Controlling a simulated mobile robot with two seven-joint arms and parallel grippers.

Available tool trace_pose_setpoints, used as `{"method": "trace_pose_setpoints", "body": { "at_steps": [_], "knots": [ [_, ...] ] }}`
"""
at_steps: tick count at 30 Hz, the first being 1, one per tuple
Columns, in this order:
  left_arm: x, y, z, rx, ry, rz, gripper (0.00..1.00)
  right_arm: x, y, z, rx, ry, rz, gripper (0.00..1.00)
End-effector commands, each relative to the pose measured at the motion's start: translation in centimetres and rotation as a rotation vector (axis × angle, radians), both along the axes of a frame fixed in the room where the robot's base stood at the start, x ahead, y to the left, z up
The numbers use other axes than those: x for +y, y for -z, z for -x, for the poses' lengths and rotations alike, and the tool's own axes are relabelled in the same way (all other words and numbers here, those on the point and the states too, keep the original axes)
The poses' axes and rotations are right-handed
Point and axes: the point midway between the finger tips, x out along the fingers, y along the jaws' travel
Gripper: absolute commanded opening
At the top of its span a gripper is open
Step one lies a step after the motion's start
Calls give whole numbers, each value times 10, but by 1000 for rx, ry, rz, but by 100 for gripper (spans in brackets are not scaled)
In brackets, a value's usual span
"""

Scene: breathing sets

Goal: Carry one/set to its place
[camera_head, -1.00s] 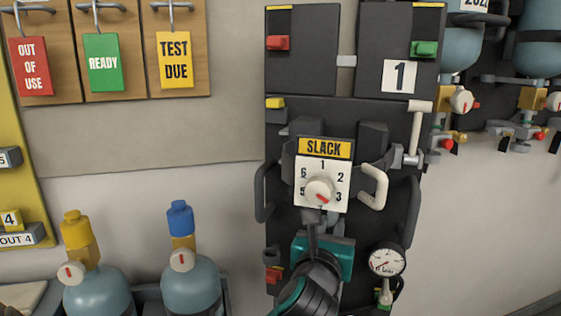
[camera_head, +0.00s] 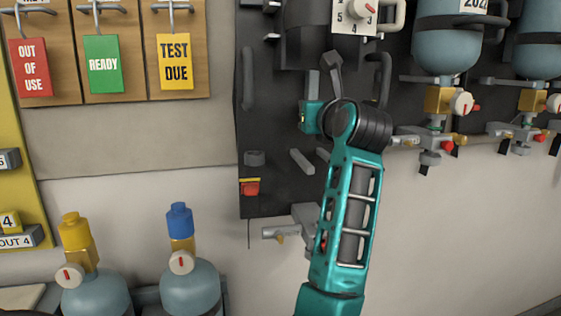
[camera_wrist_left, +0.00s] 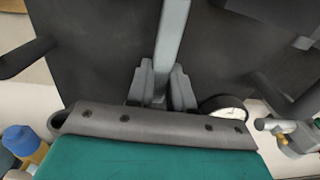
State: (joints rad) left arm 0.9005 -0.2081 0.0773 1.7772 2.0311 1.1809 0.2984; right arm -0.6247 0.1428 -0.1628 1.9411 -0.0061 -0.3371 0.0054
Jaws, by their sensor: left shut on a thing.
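The set is a black backplate (camera_head: 280,170) with a white dial (camera_head: 355,17) at the top edge of the head view; its upper part is out of frame. My left gripper (camera_head: 328,72) is at the front of the plate, mostly hidden by my teal wrist. In the left wrist view my left gripper (camera_wrist_left: 163,88) is shut on a grey upright bar (camera_wrist_left: 172,40) of the set. A round gauge (camera_wrist_left: 222,108) shows beside the fingers there. My right gripper is not in view.
A grey bracket (camera_head: 288,232) shows on the wall below the plate. Cylinders (camera_head: 447,45) hang at right, close to the plate. Two cylinders with a yellow cap (camera_head: 76,232) and a blue cap (camera_head: 180,220) stand lower left. Tags, including a green READY tag (camera_head: 103,62), hang upper left.

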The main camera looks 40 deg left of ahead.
Motion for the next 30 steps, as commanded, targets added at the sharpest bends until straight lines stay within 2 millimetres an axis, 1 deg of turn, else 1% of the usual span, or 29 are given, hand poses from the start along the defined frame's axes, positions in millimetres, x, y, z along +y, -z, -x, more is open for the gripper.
{"method": "trace_pose_setpoints", "body": {
  "at_steps": [1,5,8,13,18,21,24,27,30],
  "knots": [
    [0,-20,2,-21,-14,-7,0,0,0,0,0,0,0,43],
    [2,-52,4,-22,-52,-7,0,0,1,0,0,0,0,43],
    [3,-80,8,-23,-77,-8,0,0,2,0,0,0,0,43],
    [-3,-129,20,-23,-96,-9,0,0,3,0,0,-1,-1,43],
    [-15,-176,37,-22,-89,-8,0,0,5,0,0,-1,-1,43],
    [-23,-199,48,-21,-76,-9,0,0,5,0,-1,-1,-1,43],
    [-30,-216,57,-19,-66,-8,0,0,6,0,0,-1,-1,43],
    [-35,-227,64,-16,-55,-9,0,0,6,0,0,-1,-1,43],
    [-38,-234,68,-16,-50,-9,0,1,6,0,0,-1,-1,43]
  ]
}}
